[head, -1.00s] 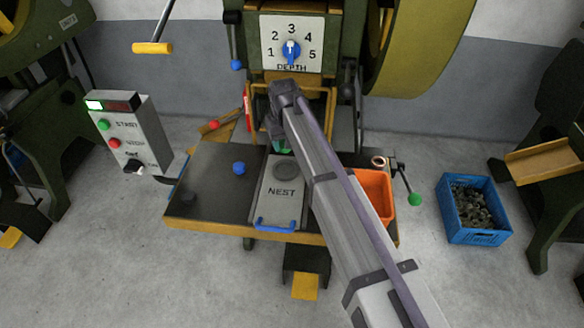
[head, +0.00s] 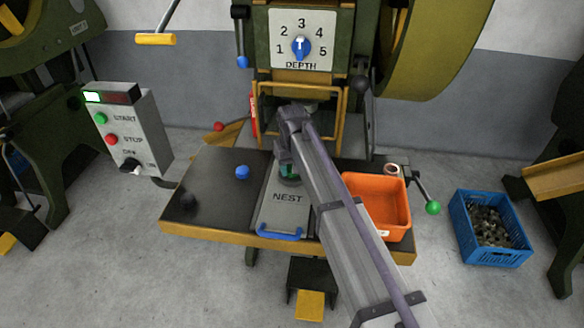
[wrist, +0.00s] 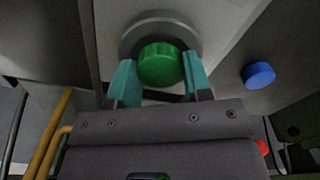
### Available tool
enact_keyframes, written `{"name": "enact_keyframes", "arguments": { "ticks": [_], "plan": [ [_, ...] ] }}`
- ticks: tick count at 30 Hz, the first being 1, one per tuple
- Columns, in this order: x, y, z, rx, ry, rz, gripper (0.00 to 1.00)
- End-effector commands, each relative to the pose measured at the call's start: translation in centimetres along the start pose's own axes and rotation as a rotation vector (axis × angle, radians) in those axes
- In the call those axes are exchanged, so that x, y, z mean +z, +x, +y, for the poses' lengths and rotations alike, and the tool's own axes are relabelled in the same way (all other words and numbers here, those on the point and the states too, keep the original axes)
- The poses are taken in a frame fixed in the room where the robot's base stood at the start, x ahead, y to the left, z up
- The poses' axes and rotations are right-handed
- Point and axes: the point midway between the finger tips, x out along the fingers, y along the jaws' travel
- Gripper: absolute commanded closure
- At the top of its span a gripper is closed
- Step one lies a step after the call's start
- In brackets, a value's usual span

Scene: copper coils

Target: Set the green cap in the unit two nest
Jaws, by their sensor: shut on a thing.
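The green cap (wrist: 160,64) is between the teal fingertips of my gripper (wrist: 160,74) in the wrist view. My gripper is shut on it. Behind the cap in that view is the grey round ring of the nest (wrist: 160,20). In the head view my gripper (head: 289,172) is over the far part of the sliding plate marked NEST (head: 285,212); a bit of green shows between the fingers. The cap appears over or at the ring; I cannot tell whether it touches. My arm and gripper hide part of the nest.
A blue knob (head: 242,172) and a black knob (head: 190,201) stand on the dark table left of the plate. An orange bin (head: 378,190) and a copper coil (head: 391,170) are to the right. The yellow guard frame (head: 344,105) stands behind my gripper.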

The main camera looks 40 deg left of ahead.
Motion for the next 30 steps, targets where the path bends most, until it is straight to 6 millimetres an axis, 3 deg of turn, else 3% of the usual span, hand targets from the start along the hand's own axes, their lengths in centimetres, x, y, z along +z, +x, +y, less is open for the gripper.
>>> {"name": "enact_keyframes", "arguments": {
  "ticks": [1,2,9,16,20,23,30],
  "plan": [
    [0.0,0.3,0.0,0.0,0.0,0.0,0.78],
    [0.0,0.1,0.0,0.0,0.0,0.0,0.52],
    [0.0,0.1,0.0,0.0,0.0,0.0,0.29],
    [0.0,0.0,0.0,0.0,0.0,0.0,0.29],
    [0.0,-1.1,0.0,0.0,0.0,0.0,0.29],
    [0.0,-2.9,0.0,0.0,0.0,0.0,0.29],
    [0.0,-9.4,0.0,0.0,0.0,0.0,0.29]
  ]
}}
